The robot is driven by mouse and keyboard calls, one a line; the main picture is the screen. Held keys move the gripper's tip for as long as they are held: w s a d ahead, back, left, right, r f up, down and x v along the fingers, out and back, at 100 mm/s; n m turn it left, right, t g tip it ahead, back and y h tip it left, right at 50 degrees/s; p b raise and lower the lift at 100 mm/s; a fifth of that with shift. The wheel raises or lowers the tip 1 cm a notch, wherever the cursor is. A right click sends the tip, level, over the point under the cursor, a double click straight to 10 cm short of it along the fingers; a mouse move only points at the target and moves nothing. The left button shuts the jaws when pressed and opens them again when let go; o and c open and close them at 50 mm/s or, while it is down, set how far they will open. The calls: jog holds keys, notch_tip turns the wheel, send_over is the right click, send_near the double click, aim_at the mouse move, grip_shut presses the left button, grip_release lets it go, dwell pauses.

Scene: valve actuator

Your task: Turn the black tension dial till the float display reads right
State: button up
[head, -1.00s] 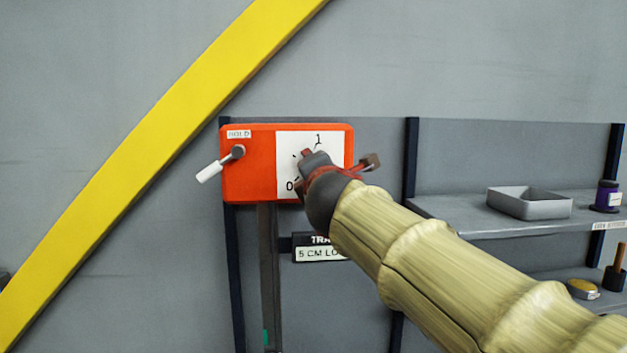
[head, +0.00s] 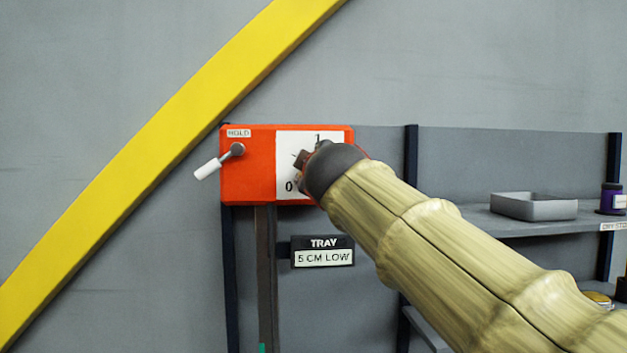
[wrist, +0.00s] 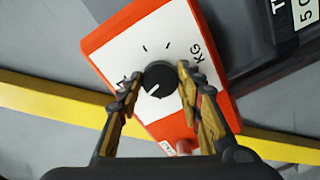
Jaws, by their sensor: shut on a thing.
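The black tension dial (wrist: 160,78) sits on the white scale face of an orange box. In the wrist view my gripper (wrist: 158,80) has one finger on each side of the dial and is shut on it. A white pointer line shows on the dial. In the head view my gripper (head: 303,160) and wrist hide the dial and much of the white face (head: 288,148); "0" and "1" marks show there. The display sign (head: 323,251) below the box reads "TRAY 5 CM LOW".
The orange box (head: 248,180) carries a white-handled lever (head: 208,169) at its left, under a "HOLD" label. A yellow diagonal beam (head: 150,160) crosses the wall at left. A shelf at right holds a grey tray (head: 534,207) and a purple spool (head: 611,198).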

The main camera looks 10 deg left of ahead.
jog(key=shift+w+a+f+m+b, duration=0.15)
jog(key=shift+m+b, duration=1.4)
jog(key=shift+m, duration=1.5)
jog(key=shift+s+f+m+b, duration=0.1)
jog(key=shift+m+b, duration=1.5)
jog(key=shift+m, duration=1.4)
jog(key=shift+w+a+f+m+b, duration=0.15)
jog(key=shift+m+b, duration=1.4)
jog(key=shift+m, duration=1.5)
jog(key=shift+s, duration=0.1)
jog(key=o, duration=1.2)
jog(key=shift+s+d+r, duration=0.1)
jog(key=shift+r, duration=0.15)
jog(key=shift+c, duration=0.2)
jog(key=shift+s, duration=0.1)
